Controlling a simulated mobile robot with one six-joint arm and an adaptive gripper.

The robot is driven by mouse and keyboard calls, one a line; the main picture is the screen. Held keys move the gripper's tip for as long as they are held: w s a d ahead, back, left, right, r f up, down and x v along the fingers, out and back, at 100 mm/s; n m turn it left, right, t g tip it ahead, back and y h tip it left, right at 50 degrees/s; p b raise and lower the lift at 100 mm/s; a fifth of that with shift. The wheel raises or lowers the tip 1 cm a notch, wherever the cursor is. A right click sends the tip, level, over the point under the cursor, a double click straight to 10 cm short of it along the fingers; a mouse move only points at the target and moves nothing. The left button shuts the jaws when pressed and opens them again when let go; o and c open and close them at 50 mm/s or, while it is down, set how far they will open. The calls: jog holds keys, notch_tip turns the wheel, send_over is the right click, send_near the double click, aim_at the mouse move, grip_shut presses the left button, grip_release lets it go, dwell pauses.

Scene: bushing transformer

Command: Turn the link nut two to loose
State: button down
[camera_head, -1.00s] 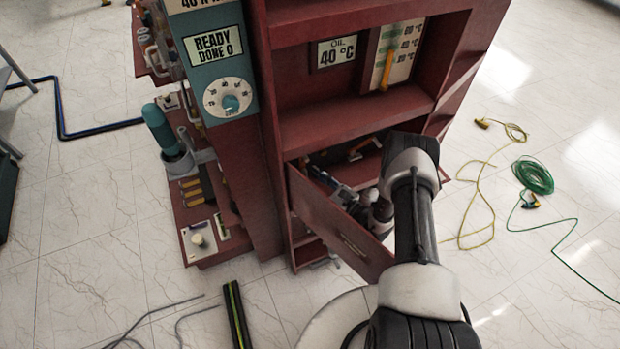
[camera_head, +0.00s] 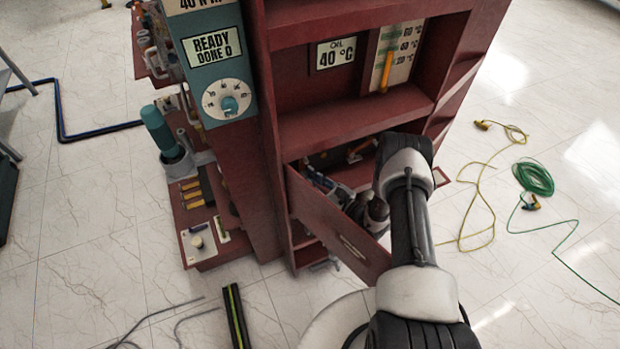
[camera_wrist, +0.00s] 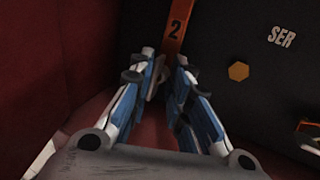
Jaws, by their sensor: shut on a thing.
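In the wrist view, an orange link bar (camera_wrist: 177,28) marked "2" runs down a dark panel. My gripper (camera_wrist: 166,68) has its two blue and white fingers on either side of the bar's lower end. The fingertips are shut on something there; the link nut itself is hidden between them. A gold hexagonal nut (camera_wrist: 238,71) sits apart on the panel, to the right of the fingers. In the head view, my arm reaches into the lower bay of the dark red cabinet, behind an open door panel (camera_head: 335,222), and the fingertips are hidden.
A dark red wall (camera_wrist: 50,60) stands close on the left in the wrist view. Another orange part (camera_wrist: 308,127) shows at the right edge. In the head view, a yellow cable (camera_head: 470,210) and a green cable coil (camera_head: 534,178) lie on the floor to the right.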

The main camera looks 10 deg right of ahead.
jog(key=shift+a, duration=0.2)
jog(key=shift+f+b, duration=0.2)
jog(key=shift+b, duration=0.4)
jog(key=shift+r+m+y, duration=0.1)
jog(key=shift+m+y, duration=0.2)
jog(key=shift+m, duration=0.2)
jog(key=shift+s, duration=0.1)
jog(key=c, duration=1.6)
grip_release()
jog(key=shift+a+r, duration=0.1)
